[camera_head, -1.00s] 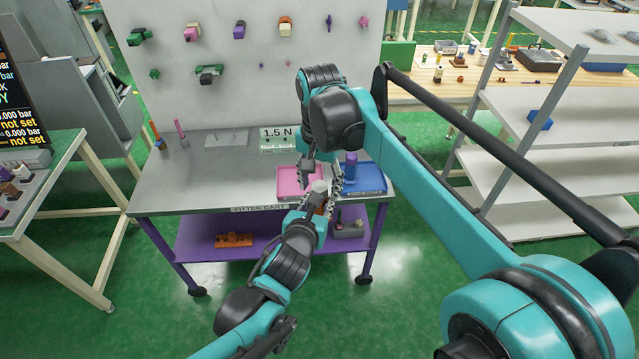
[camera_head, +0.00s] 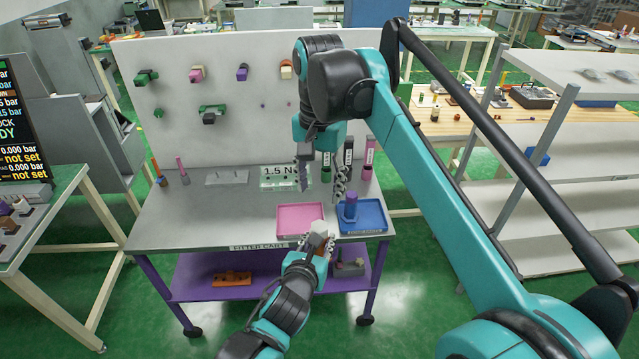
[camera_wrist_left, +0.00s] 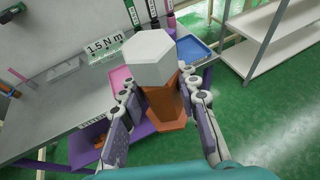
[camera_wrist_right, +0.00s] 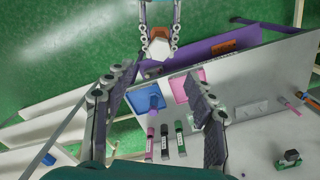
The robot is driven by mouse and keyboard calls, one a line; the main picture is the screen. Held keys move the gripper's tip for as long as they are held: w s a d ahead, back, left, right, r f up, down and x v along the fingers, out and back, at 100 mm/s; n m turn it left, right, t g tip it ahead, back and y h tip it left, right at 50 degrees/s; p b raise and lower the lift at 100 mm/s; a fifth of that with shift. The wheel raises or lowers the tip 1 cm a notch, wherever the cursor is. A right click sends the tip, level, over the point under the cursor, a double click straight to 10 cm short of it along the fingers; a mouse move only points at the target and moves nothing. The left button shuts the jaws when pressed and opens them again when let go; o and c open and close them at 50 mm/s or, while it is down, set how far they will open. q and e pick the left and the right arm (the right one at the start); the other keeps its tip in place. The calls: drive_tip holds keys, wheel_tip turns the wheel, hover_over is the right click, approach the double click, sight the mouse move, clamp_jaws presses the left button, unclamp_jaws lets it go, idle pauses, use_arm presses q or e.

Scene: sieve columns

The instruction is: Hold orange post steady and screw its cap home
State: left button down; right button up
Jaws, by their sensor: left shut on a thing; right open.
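My left gripper (camera_head: 318,242) is shut on the orange post (camera_wrist_left: 166,104) and holds it in front of the cart's front edge. A white six-sided cap (camera_wrist_left: 152,58) sits on the post's top end; how far it is screwed down cannot be told. The cap also shows in the head view (camera_head: 319,228) and the right wrist view (camera_wrist_right: 158,49). The post's body is mostly hidden in the head view. My right gripper (camera_head: 321,188) is open and empty, above the cart top and apart from the cap. Its spread fingers show in the right wrist view (camera_wrist_right: 163,95).
On the grey cart (camera_head: 190,220) lie a pink tray (camera_head: 290,218) and a blue tray (camera_head: 372,224) with a purple post (camera_head: 351,206). Several labelled tubes (camera_head: 369,155) stand behind. A pegboard (camera_head: 215,130) rises at the back. The cart top's left half is mostly clear.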

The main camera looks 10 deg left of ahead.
drive_tip(key=shift+d, duration=0.1)
idle(0.5)
drive_tip(key=s+d+f+n+t, duration=0.1)
drive_tip(key=s+d+f+t, duration=0.15)
drive_tip(key=d, duration=0.55)
drive_tip(key=s+d+f+n+t, duration=0.1)
drive_tip(key=s+d+f, duration=0.1)
drive_tip(key=d+f, duration=0.35)
drive_tip(key=s+d+f+n+t, duration=0.1)
drive_tip(key=s+d+f+t, duration=0.2)
drive_tip(key=s+d+f, duration=0.6)
drive_tip(key=d+f, duration=0.2)
drive_tip(key=d, duration=0.1)
drive_tip(key=shift+s+f+n+t, duration=0.25)
drive_tip(key=shift+f+n+t, duration=0.05)
drive_tip(key=shift+f+t, duration=0.1)
